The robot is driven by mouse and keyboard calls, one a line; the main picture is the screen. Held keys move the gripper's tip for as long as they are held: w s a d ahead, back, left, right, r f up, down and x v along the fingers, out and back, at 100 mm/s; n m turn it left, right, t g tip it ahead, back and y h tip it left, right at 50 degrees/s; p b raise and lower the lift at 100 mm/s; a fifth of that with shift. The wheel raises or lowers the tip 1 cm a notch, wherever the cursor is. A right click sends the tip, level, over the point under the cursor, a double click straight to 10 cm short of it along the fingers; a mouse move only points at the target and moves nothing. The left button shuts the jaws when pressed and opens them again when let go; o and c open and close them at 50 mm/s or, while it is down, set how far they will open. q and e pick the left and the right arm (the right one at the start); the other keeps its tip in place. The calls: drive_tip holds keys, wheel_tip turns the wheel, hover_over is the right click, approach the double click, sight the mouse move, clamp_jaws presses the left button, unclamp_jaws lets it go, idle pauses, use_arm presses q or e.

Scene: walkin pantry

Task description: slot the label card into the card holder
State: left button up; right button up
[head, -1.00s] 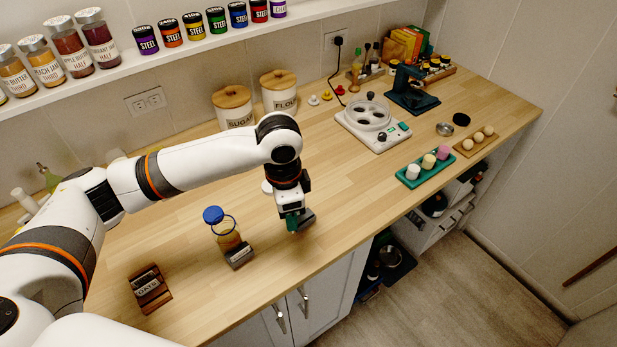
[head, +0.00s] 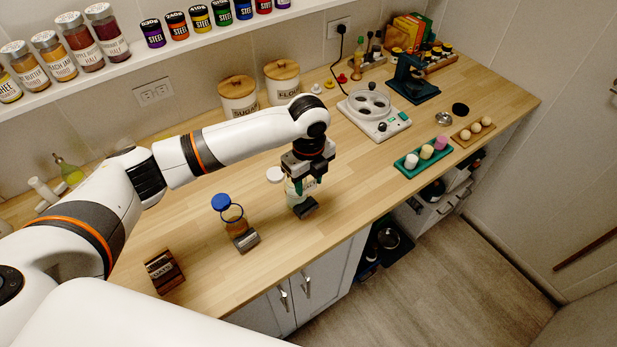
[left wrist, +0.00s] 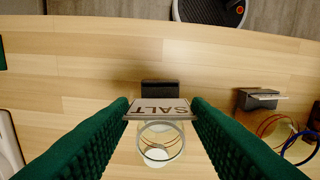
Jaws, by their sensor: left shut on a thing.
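My left gripper (head: 303,178) is shut on the white label card (left wrist: 158,110), which reads SALT upside down in the left wrist view. The card also shows between the fingers in the head view (head: 309,184). In the left wrist view the holder (left wrist: 160,87) lies just beyond the card, and the jar (left wrist: 160,145) is below and partly hidden by the card. The card appears above the holder; I cannot tell whether they touch. My right gripper is not seen.
A wooden card rack (head: 164,271) is further left. Wood counter is clear to the right, up to the green tray (head: 405,169).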

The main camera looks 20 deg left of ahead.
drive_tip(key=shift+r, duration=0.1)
